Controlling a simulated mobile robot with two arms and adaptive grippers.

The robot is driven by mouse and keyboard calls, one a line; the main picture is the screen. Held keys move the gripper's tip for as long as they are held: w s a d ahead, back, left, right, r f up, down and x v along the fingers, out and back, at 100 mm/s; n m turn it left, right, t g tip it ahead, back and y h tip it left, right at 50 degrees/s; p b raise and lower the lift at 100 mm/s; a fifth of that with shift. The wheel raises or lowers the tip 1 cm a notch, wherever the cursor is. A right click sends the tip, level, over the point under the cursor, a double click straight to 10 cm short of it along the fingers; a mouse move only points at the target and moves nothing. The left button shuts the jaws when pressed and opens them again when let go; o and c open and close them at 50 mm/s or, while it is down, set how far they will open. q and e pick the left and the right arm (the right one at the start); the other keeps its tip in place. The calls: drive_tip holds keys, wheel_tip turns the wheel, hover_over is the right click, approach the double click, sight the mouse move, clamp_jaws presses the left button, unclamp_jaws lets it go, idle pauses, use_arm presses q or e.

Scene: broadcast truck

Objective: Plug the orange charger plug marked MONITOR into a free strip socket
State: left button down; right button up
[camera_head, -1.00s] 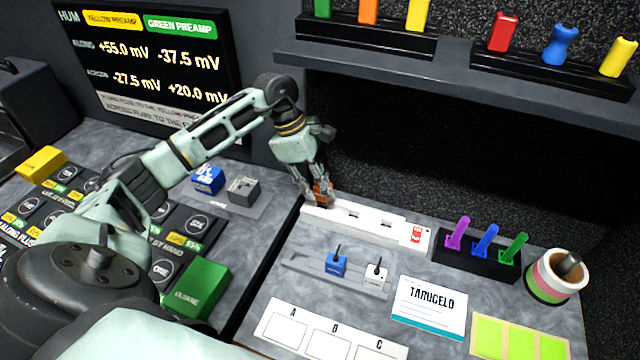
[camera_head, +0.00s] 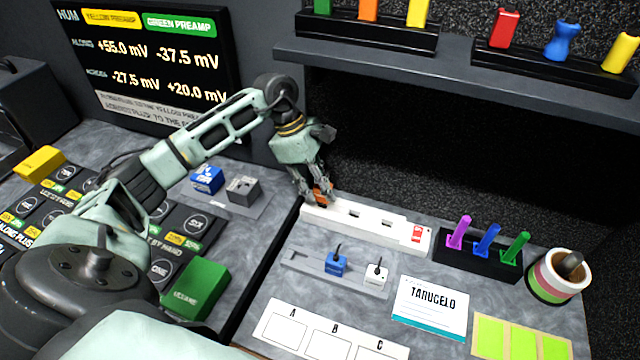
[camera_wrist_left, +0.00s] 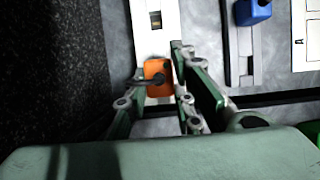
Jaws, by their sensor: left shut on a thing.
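My left gripper (camera_head: 318,193) is shut on the orange plug (camera_head: 321,188), at the left end of the white power strip (camera_head: 345,222). In the left wrist view the orange plug (camera_wrist_left: 158,77) sits between the fingers of the left gripper (camera_wrist_left: 160,90), over the near end of the strip (camera_wrist_left: 152,22). A dark cable stub sticks out of its top. I cannot tell whether its pins are in a socket, and its marking is not readable. Two sockets to the right look empty, and a red switch (camera_head: 417,234) is at the strip's right end. My right gripper is not in view.
A grey rail with a blue plug (camera_head: 336,263) and a white plug (camera_head: 376,274) lies in front of the strip. A black holder (camera_head: 478,262) with coloured sticks and a striped cup (camera_head: 556,280) stand to the right. A shelf (camera_head: 460,68) hangs above.

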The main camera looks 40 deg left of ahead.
use_arm(q)
drive_tip(key=shift+f+b, duration=0.85)
drive_tip(key=shift+f, duration=0.3)
drive_tip(key=c, duration=1.4)
unclamp_jaws()
drive_tip(key=shift+r, duration=0.1)
drive_tip(key=v, duration=1.2)
drive_tip(key=shift+a, duration=0.1)
